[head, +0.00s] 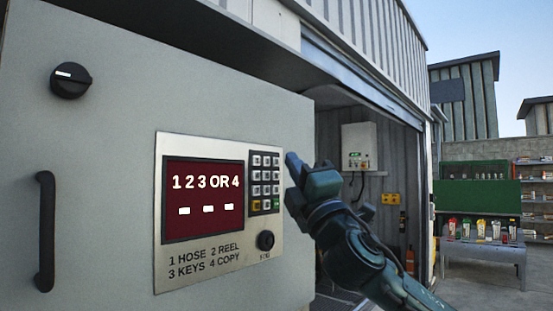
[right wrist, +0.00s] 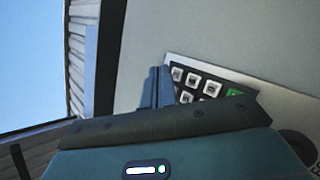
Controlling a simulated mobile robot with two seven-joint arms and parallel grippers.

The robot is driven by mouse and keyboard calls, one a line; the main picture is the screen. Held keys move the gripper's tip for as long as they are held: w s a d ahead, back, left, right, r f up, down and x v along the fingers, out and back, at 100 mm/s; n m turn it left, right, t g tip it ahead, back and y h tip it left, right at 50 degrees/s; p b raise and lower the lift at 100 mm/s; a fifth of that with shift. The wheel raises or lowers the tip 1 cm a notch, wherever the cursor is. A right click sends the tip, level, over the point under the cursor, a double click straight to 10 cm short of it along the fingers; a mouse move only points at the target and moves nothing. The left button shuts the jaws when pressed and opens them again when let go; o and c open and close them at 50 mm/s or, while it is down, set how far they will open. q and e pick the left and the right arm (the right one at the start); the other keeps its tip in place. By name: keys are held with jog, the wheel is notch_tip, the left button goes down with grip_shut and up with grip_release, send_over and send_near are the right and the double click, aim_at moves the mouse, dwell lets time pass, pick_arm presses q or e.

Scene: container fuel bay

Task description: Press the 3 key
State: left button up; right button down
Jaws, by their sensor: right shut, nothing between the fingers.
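The keypad (head: 265,182) is a black block of pale keys on the right of a metal panel (head: 200,143) on a grey cabinet. Its digits are too small to read surely; the top right key (head: 275,161) sits where a 3 usually is. The red screen (head: 203,196) reads "1 2 3 OR 4" above white blocks. My right gripper (head: 292,162) is shut and empty, its tips just right of the keypad's upper edge. In the right wrist view the fingertips (right wrist: 159,86) are beside the keypad (right wrist: 203,86), with part of it hidden by the gripper body. Contact cannot be told.
A round knob (head: 265,240) is below the keypad. The cabinet has a black handle (head: 45,231) and a rotary switch (head: 70,80). Behind my arm is an open container bay with a wall box (head: 359,147). A table (head: 485,246) with bottles stands far right.

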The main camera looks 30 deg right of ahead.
jog(key=shift+w+a, duration=0.15)
jog(key=shift+w, duration=0.1)
dwell(0.8)
dwell(0.9)
jog(key=shift+w+a, duration=0.15)
jog(key=shift+w, duration=0.25)
dwell(0.4)
